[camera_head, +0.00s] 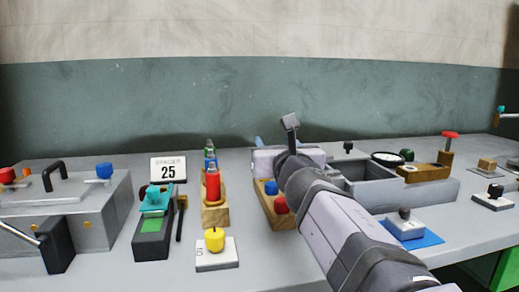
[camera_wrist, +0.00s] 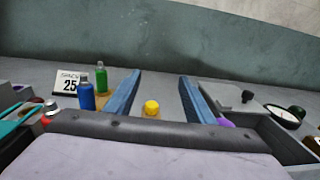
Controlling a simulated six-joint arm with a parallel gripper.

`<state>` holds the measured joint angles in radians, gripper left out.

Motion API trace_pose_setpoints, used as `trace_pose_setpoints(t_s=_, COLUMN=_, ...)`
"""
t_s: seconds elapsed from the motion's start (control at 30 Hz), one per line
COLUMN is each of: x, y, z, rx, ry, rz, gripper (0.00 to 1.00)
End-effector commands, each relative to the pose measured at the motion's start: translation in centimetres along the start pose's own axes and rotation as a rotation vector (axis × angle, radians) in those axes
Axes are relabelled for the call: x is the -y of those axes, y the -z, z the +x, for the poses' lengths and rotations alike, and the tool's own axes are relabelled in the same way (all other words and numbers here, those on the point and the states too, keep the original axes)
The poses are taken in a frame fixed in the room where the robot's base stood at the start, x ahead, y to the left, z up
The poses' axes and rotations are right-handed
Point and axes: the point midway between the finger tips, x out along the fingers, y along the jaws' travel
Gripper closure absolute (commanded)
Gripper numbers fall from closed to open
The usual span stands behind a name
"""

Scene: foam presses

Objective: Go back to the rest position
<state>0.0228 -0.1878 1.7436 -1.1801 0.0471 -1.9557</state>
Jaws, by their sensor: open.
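My gripper (camera_wrist: 160,76) shows in the wrist view as two blue fingers held wide apart, with nothing between them in grip. A yellow object (camera_wrist: 151,108) shows between the fingers, on the table farther off; I cannot tell if they touch it. In the head view my arm reaches in from the lower right over the table (camera_head: 300,268), and its wrist hides most of my gripper. Only a small blue finger part shows past the wrist.
Bottles (camera_head: 213,186) stand in a wooden rack (camera_head: 215,217), left of my arm. A "25" sign (camera_head: 168,169) stands behind a green-topped device (camera_head: 152,225). A yellow knob (camera_head: 215,240) sits on a white block in front. A grey tray (camera_head: 365,188) and a dial lie right. A grey press box (camera_head: 95,215) stands far left.

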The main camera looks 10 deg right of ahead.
Motion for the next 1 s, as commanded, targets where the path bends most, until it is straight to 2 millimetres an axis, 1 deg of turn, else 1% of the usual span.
trace_pose_setpoints(t_s=0.13, x=0.2, y=-0.6, z=0.1, rx=-0.025, ry=0.009, rz=0.07, gripper=0.51)
trace_pose_setpoints(t_s=0.23, x=0.4, y=-0.8, z=0.1, rx=-0.061, ry=0.025, rz=0.173, gripper=0.51)
trace_pose_setpoints(t_s=0.37, x=0.9, y=-1.0, z=0.1, rx=-0.126, ry=0.064, rz=0.367, gripper=0.51)
trace_pose_setpoints(t_s=0.47, x=1.3, y=-0.8, z=-0.2, rx=-0.182, ry=0.11, rz=0.544, gripper=0.51)
trace_pose_setpoints(t_s=0.6, x=1.7, y=-0.3, z=-0.9, rx=-0.253, ry=0.191, rz=0.784, gripper=0.51)
trace_pose_setpoints(t_s=0.77, x=2.1, y=0.4, z=-2.1, rx=-0.318, ry=0.299, rz=1.035, gripper=0.51)
trace_pose_setpoints(t_s=1.0, x=2.5, y=1.3, z=-4.7, rx=-0.388, ry=0.5, rz=1.379, gripper=0.51)
